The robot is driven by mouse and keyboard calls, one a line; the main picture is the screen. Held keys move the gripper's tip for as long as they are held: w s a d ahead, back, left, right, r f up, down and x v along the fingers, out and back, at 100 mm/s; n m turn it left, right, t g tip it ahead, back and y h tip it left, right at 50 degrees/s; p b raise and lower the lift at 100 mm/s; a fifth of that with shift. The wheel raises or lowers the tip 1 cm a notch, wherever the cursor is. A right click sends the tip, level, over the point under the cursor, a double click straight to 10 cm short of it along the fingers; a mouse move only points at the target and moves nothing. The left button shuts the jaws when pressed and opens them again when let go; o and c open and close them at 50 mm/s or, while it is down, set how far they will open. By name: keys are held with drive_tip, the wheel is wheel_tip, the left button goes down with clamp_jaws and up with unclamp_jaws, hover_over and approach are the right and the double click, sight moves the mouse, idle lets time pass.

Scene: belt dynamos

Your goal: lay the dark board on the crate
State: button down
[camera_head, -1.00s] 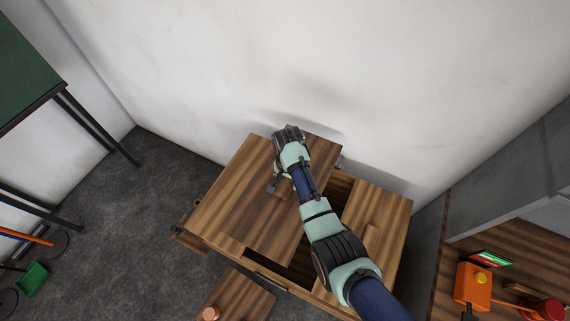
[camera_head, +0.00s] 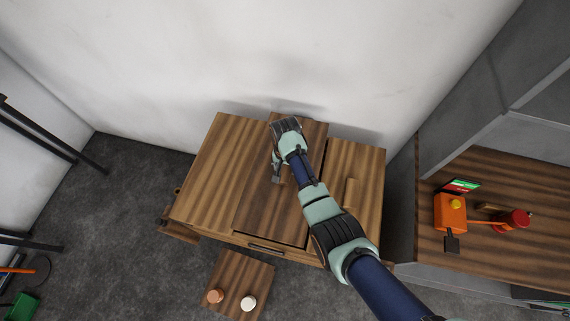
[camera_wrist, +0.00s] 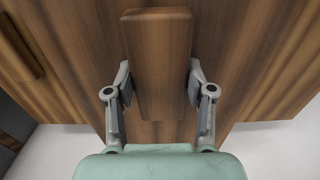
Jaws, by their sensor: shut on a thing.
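The dark board (camera_head: 262,213) is a brown wooden panel with a raised wooden grip block, which shows large in the wrist view (camera_wrist: 157,60). My gripper (camera_head: 278,176) is shut on this block, one finger on each side of it. The board lies over the middle of the wooden crate (camera_head: 290,252), between a lighter left board (camera_head: 212,150) and a lighter right board (camera_head: 362,200). A thin dark line shows along its right edge. I cannot tell whether it rests fully or is slightly above the crate. My arm hides part of it.
A small wooden stool (camera_head: 243,275) with an orange and a white piece stands in front of the crate. A wooden shelf at right holds an orange device (camera_head: 450,212) and a red item (camera_head: 514,221). A white wall stands close behind the crate.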

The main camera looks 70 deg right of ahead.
wheel_tip(320, 180, down, 5)
drive_tip(key=b, duration=0.4)
wheel_tip(320, 180, down, 4)
drive_tip(key=shift+r+b, duration=0.25)
drive_tip(key=shift+b, duration=1)
drive_tip(key=c, duration=0.5)
unclamp_jaws()
drive_tip(key=shift+o, duration=0.9)
wheel_tip(320, 180, up, 12)
drive_tip(key=shift+r, duration=0.1)
